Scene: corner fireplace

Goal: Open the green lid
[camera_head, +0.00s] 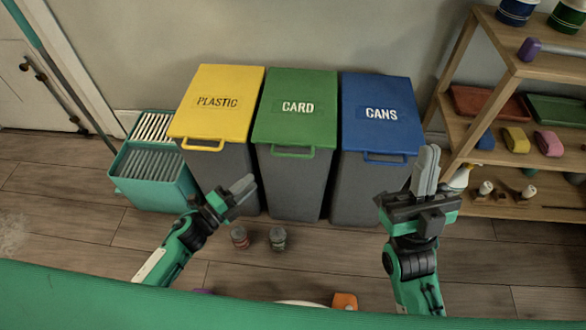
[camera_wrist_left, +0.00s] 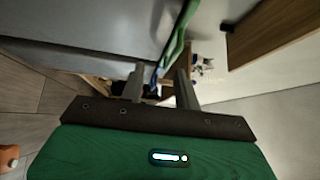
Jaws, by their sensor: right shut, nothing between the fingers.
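The green lid (camera_head: 296,88), marked CARD, lies closed on the middle grey bin. Its green handle (camera_head: 285,154) sticks out at the front edge. My left gripper (camera_head: 247,183) is below and left of this handle, in front of the bins, apart from it in the head view. In the left wrist view its two fingers (camera_wrist_left: 158,73) stand apart with nothing held; a green strip (camera_wrist_left: 179,38), apparently part of the green lid or its handle, shows beyond them. My right gripper (camera_head: 429,150) is shut and empty, pointing up in front of the blue bin's right side.
A yellow PLASTIC lid (camera_head: 220,90) and a blue CANS lid (camera_head: 380,95) flank the green one, both closed. A teal crate (camera_head: 140,190) stands at left, a wooden shelf (camera_head: 510,90) at right. Two small jars (camera_head: 278,239) stand on the floor before the bins.

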